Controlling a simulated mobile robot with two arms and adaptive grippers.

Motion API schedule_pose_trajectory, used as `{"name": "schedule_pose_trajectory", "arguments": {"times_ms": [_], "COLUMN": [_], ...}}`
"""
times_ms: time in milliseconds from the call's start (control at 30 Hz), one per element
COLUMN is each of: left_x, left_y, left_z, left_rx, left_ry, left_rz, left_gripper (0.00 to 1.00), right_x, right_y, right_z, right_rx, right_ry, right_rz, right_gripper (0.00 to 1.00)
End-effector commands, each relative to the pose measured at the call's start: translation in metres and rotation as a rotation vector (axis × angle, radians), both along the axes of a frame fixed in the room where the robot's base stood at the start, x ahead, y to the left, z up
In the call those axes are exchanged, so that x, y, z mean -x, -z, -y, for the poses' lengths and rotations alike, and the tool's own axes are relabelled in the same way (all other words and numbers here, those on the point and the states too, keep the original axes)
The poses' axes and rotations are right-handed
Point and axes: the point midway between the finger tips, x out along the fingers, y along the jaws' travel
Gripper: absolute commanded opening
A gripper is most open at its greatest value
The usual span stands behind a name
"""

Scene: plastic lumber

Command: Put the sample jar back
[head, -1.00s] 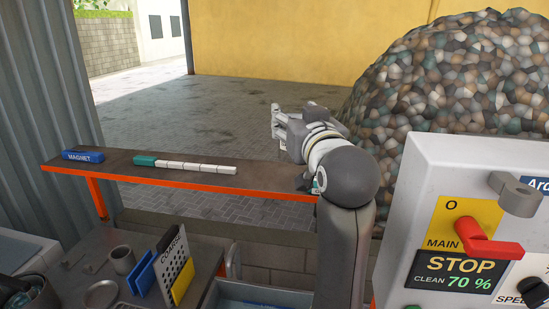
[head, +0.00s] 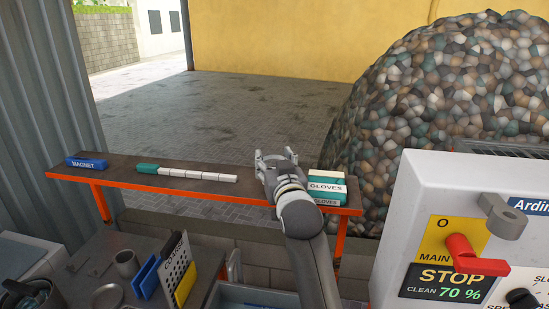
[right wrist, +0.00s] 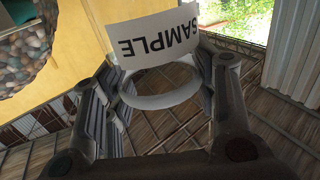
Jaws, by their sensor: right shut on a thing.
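The sample jar shows in the right wrist view as a curved white label (right wrist: 160,40) reading SAMPLE, upside down, above a pale round ring. My right gripper (right wrist: 166,75) is shut on the jar, with a finger on each side of it. In the head view my right gripper (head: 276,157) is over the shelf (head: 120,164), between the white row and the gloves boxes. The jar is hidden there by the gripper and wrist. Whether it touches the shelf I cannot tell. My left gripper is not in view.
On the shelf stand a blue magnet box (head: 86,163), a teal-ended row of white pieces (head: 198,174) and gloves boxes (head: 327,187) close right of my gripper. The control panel (head: 450,215) is at right. A cluttered bench (head: 110,245) lies at lower left.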

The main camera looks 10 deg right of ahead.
Motion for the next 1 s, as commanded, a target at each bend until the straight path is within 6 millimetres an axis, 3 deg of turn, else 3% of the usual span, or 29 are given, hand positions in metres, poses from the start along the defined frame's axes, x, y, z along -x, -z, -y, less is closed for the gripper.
{"name": "schedule_pose_trajectory", "arguments": {"times_ms": [400, 433, 567, 1000], "left_x": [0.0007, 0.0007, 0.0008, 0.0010], "left_y": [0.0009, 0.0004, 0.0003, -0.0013], "left_z": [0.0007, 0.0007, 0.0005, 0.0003], "left_rx": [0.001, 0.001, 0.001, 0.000], "left_ry": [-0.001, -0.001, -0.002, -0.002], "left_rz": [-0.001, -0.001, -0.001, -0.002], "left_gripper": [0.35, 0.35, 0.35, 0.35], "right_x": [0.0001, 0.0001, 0.0001, 0.0002], "right_y": [0.0059, 0.0052, 0.0050, 0.0003], "right_z": [0.0001, 0.0001, 0.0002, 0.0001], "right_rx": [0.000, 0.000, 0.000, 0.000], "right_ry": [0.000, 0.000, 0.000, 0.000], "right_rz": [0.001, 0.001, 0.001, 0.002], "right_gripper": [0.25, 0.57, 0.74, 0.75]}}
